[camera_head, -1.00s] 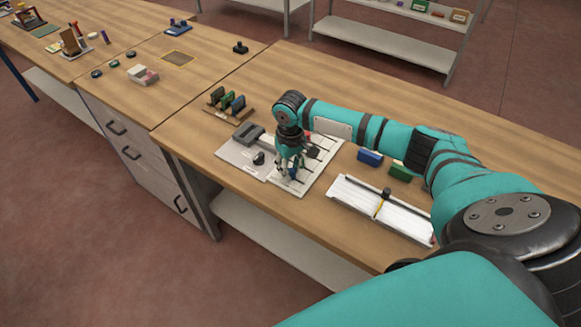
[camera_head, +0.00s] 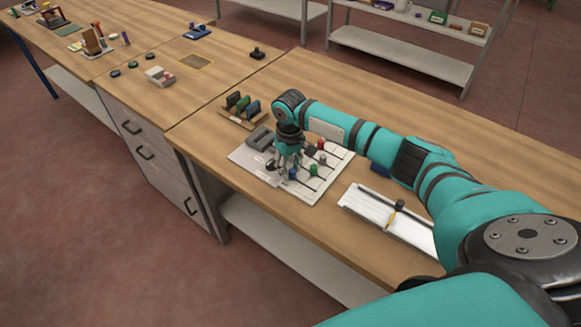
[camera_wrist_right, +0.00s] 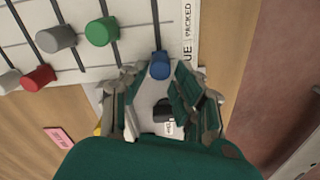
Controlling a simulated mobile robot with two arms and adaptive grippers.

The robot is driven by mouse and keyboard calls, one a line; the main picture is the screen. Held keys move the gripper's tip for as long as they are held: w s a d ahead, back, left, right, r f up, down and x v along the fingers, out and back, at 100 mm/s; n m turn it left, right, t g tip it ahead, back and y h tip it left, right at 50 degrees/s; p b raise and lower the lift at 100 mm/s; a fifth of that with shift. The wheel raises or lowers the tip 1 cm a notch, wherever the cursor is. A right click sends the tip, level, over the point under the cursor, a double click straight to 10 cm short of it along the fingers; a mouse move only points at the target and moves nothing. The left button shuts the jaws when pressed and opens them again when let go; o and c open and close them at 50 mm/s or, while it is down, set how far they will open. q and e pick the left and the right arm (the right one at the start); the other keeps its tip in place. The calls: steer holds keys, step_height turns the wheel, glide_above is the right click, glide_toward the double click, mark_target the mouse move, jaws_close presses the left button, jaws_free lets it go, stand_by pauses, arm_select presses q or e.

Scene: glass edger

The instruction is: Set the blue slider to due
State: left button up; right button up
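The slider board (camera_head: 333,178) is a pale panel with dark parallel slots on the bench. The blue slider (camera_head: 292,173) is at the near edge of the board. In the right wrist view the blue knob (camera_wrist_right: 160,66) sits near the slot end, beside a printed label (camera_wrist_right: 187,35) reading "UE" and "PACKED". The start of the label is hidden by a finger. My right gripper (camera_head: 287,165) points down over the board. Its spread fingers (camera_wrist_right: 155,80) stand on both sides of the blue knob, with gaps showing. My left gripper is out of view.
Green (camera_wrist_right: 101,31), grey (camera_wrist_right: 56,39) and red (camera_wrist_right: 38,78) knobs stand on neighbouring slots. A black knob (camera_wrist_right: 164,110) is below the gripper in the wrist view. A white ruled tray (camera_head: 372,208) lies to the right. A rack of blocks (camera_head: 240,112) stands behind.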

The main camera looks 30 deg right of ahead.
steer(key=shift+r, duration=0.1)
step_height(320, 180, up, 12)
stand_by(0.4)
stand_by(0.4)
